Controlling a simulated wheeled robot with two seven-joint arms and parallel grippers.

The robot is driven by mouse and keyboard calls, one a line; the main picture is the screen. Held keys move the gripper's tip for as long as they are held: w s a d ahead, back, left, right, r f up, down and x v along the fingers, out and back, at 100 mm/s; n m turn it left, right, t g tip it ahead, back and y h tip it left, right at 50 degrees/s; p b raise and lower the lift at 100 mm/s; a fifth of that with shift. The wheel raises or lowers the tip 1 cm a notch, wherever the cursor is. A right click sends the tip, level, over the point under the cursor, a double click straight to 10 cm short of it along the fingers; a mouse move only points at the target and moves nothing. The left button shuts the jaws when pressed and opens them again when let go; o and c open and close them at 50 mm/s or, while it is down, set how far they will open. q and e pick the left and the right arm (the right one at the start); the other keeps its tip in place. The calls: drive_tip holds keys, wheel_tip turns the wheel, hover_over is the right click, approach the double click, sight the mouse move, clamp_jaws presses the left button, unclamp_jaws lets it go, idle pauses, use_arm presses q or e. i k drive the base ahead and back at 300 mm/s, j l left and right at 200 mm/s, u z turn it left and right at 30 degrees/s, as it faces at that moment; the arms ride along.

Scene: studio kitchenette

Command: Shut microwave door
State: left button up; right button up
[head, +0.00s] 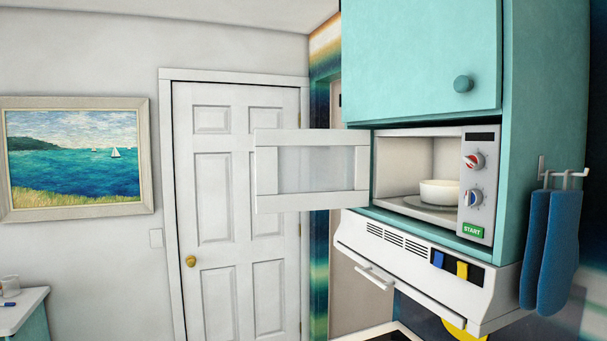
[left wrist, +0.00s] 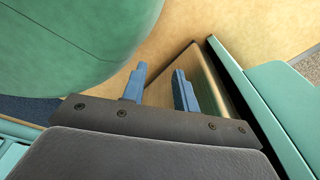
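The microwave (head: 478,190) sits in a niche of the turquoise wall cabinet. Its white-framed door (head: 262,172) with a clear pane stands wide open, swung out to the left of the cavity. Inside, a white bowl (head: 439,192) rests on the turntable (head: 420,204). The control side has two knobs and a green START button. In the left wrist view my left gripper (left wrist: 160,85) shows two blue fingers apart with nothing between them. The microwave does not show there. Neither gripper shows in the head view, and my right gripper is in no frame.
A white range hood (head: 410,262) juts out below the microwave. Blue oven mitts (head: 556,252) hang on the cabinet's right side. A white room door (head: 236,215) stands behind the microwave door. A turquoise cupboard door (head: 420,58) above is shut.

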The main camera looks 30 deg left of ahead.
sight(296, 169)
drive_tip(key=k+j+z, duration=0.25)
drive_tip(key=k+j, duration=0.4)
drive_tip(key=k+j+z, duration=0.2)
drive_tip(key=k+j, duration=0.35)
drive_tip(key=k, duration=0.15)
drive_tip(key=k+j+z, duration=0.1)
drive_tip(key=j, duration=0.35)
drive_tip(key=k+j+z, duration=0.1)
drive_tip(key=j, duration=0.3)
drive_tip(key=k+j+z, duration=0.15)
drive_tip(key=j, duration=0.25)
drive_tip(key=j+z, duration=0.45)
drive_tip(key=j, duration=2.15)
drive_tip(key=j+z, duration=0.4)
drive_tip(key=j, duration=1.6)
drive_tip(key=i+j, duration=0.1)
drive_tip(key=i+j+z, duration=0.1)
drive_tip(key=j, duration=0.25)
